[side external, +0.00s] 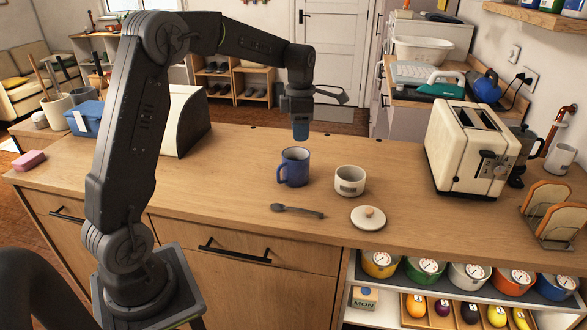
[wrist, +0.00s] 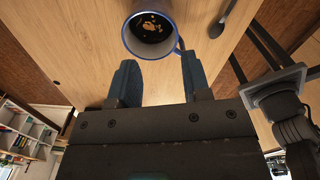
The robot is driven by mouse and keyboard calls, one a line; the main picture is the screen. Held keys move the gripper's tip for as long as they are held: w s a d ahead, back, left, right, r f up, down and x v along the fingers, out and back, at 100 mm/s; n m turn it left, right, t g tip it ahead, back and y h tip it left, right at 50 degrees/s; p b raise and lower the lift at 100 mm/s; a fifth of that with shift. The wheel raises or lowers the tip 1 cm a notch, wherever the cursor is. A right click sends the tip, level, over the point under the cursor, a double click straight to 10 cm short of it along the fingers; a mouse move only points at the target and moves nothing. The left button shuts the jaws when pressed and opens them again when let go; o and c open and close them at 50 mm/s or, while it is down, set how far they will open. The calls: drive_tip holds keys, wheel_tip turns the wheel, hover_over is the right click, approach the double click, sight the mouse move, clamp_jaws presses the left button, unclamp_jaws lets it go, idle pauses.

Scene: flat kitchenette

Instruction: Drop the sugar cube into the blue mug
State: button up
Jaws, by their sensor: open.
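The blue mug (side external: 294,168) stands upright on the wooden counter, its handle toward the left. In the wrist view the mug (wrist: 126,38) shows dark liquid with a few pale tan patches on it; I cannot tell what these are. My gripper (side external: 301,133) is above the mug, pointing down. In the wrist view my gripper (wrist: 160,76) has its two blue fingers apart with nothing between them. I see no distinct sugar cube in either view. A small white pot (side external: 350,181) with a label stands open to the right of the mug; its contents are not clear.
A dark spoon (side external: 297,211) lies in front of the mug. A white lid with a wooden knob (side external: 369,217) lies in front of the pot. A cream toaster (side external: 472,150) and a toast rack (side external: 553,220) stand at the right.

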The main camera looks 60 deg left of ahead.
wheel_tip(320, 180, up, 8)
idle(0.4)
drive_tip(key=s+d+r+m+t, duration=0.3)
drive_tip(key=s+d+m, duration=0.9)
drive_tip(key=m, duration=0.3)
drive_tip(key=s+d+f+m+t, duration=0.1)
drive_tip(key=s+d+f+m, duration=0.2)
drive_tip(key=s+m, duration=0.3)
drive_tip(key=s+d+f+m+t, duration=0.1)
drive_tip(key=s+d+f+m, duration=0.2)
drive_tip(key=s+m, duration=0.3)
drive_tip(key=m, duration=0.3)
drive_tip(key=shift+d+t, duration=0.15)
drive_tip(key=shift+t, duration=0.15)
